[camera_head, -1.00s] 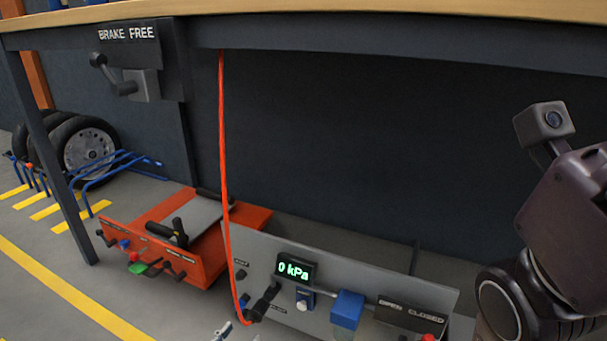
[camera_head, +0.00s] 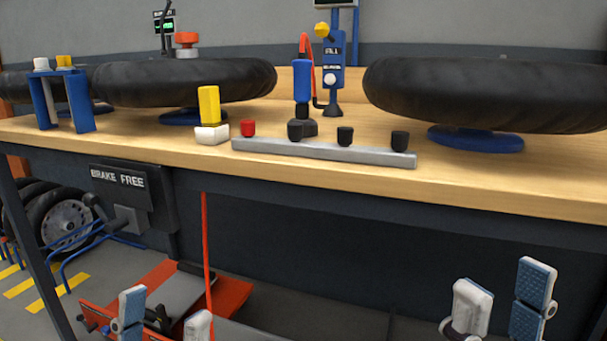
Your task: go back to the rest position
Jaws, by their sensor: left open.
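My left gripper (camera_head: 165,316) shows at the bottom left of the head view, in front of the orange unit under the bench. Its two pale, blue-padded fingers stand apart with nothing between them. My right gripper (camera_head: 502,304) shows at the bottom right, before the dark panel under the bench. Its fingers also stand apart and it is empty. Both grippers appear below the bench edge, clear of the things on top. The lower parts of both grippers are cut off by the frame.
A red hose (camera_head: 207,250) hangs in front. The orange unit (camera_head: 232,296) stands below.

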